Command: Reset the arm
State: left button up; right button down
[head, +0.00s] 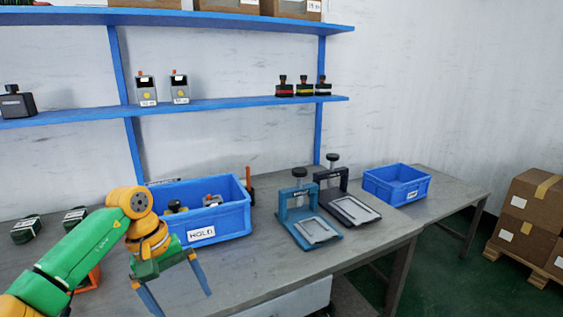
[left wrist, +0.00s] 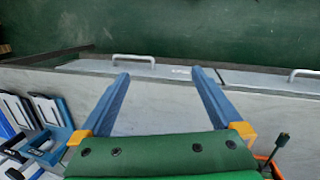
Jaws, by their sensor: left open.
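My left arm comes in from the left in the head view. My left gripper (head: 185,303) is open and empty, its two blue fingers pointing down near the front edge of the workbench (head: 270,270). In the left wrist view the left gripper (left wrist: 159,72) has its fingers spread apart with nothing between them. Grey drawer fronts with handles (left wrist: 134,58) and the green floor lie beyond the fingertips. My right gripper is in neither view.
A blue bin labelled HOLD (head: 201,234) with several parts stands behind the gripper. A blue press fixture (head: 318,229) and a dark one (head: 352,211) stand to its right, then another blue bin (head: 397,184). Blue shelves (head: 230,103) hang on the wall. Cartons (head: 530,210) are stacked at right.

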pick_arm(q)
jog(key=w+d+f+n+t+h+p, duration=0.1)
jog(key=d+f+n+h, duration=0.2)
jog(key=d+n+h, duration=0.4)
jog(key=d+f+n+t+h+p, duration=0.1)
jog(key=d+f+n+h, duration=0.2)
jog(key=d+n, duration=0.45)
notch_tip(320, 180, down, 10)
jog(key=w+a+n+t+y+p, duration=0.1)
jog(key=w+n+t, duration=0.2)
jog(key=n+t, duration=1.1)
jog(key=s+a+f+n+g+y+p, duration=0.1)
jog(key=s+a+f+n+g+y, duration=0.35)
jog(key=s+f+n, duration=0.65)
jog(key=s+a+f+n+g+y, duration=0.3)
jog(key=s+a+f+n+y, duration=0.45)
jog(key=n, duration=0.65)
jog(key=s+f+n+g, duration=0.3)
jog(key=s+f+n, duration=0.1)
jog(key=s, duration=0.7)
jog(key=s+a+f+n+g, duration=0.1)
jog(key=s+f+n+g, duration=0.3)
jog(key=s, duration=0.8)
jog(key=shift+s+a+f+n+p, duration=0.15)
jog(key=shift+a+f+n+p, duration=0.25)
jog(key=shift+n, duration=0.45)
jog(key=shift+d+r+g, duration=0.1)
jog(key=shift+d+g, duration=0.05)
jog(key=shift+g, duration=0.1)
